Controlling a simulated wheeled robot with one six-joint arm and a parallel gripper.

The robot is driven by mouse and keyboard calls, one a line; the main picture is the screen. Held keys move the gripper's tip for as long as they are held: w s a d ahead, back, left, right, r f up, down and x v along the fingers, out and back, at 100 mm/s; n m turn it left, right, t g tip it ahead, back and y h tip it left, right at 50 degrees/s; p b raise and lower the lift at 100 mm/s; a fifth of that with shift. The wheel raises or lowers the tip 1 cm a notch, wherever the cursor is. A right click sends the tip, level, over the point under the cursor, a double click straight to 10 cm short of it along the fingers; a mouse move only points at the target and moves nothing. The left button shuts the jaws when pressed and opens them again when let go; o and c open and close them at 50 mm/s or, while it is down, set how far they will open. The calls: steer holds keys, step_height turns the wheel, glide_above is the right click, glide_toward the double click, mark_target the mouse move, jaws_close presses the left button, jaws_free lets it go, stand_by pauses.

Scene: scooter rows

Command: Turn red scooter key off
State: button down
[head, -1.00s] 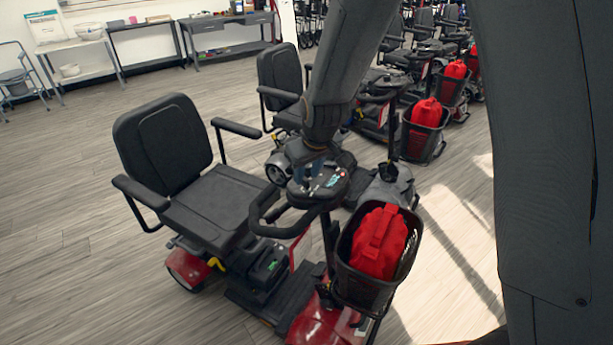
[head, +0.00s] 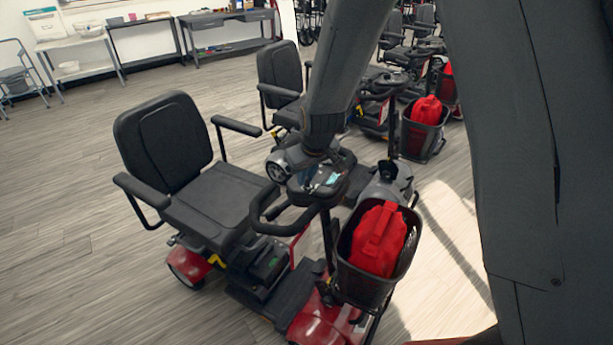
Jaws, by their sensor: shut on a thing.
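The red scooter (head: 318,326) stands in front of me, with a black seat (head: 205,200), a black tiller and a front basket (head: 362,283). Its control panel (head: 318,180) is on top of the tiller, partly covered by my arm. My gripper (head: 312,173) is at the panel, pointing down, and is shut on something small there. The key itself is hidden behind the gripper and wrist, so I cannot see which way it is turned.
A red bag (head: 378,240) sits in the basket. A second scooter (head: 282,90) stands close behind, and more scooters with red bags (head: 427,109) line up at the back right. Tables (head: 85,55) stand along the far wall. The floor at left is clear.

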steer(key=shift+w+d+f+n+b, duration=0.25)
steer(key=shift+n+b, duration=0.35)
steer(key=shift+b, duration=2.45)
steer(key=n+y+b, duration=0.1)
steer(key=b, duration=0.5)
steer(key=shift+r+n+g, duration=0.1)
steer(key=shift+n+g, duration=0.2)
steer(key=shift+g, duration=0.1)
steer(key=n+b, duration=0.1)
steer(key=b, duration=0.2)
steer(key=shift+y, duration=0.4)
steer(key=shift+w+n+g+b, duration=0.1)
steer(key=shift+n+g+b, duration=0.25)
steer(key=shift+b, duration=0.2)
steer(key=n+b, duration=0.1)
steer(key=b, duration=0.1)
steer(key=n+g+y+b, duration=0.1)
steer(key=n+b, duration=0.1)
steer(key=shift+w+g, duration=0.15)
steer(key=shift+g, duration=0.1)
steer(key=shift+r+n+g+b, duration=0.2)
steer(key=shift+n+g+b, duration=0.6)
steer(key=shift+n, duration=1.15)
steer(key=shift+g, duration=0.3)
steer(key=c, duration=1.8)
jaws_free()
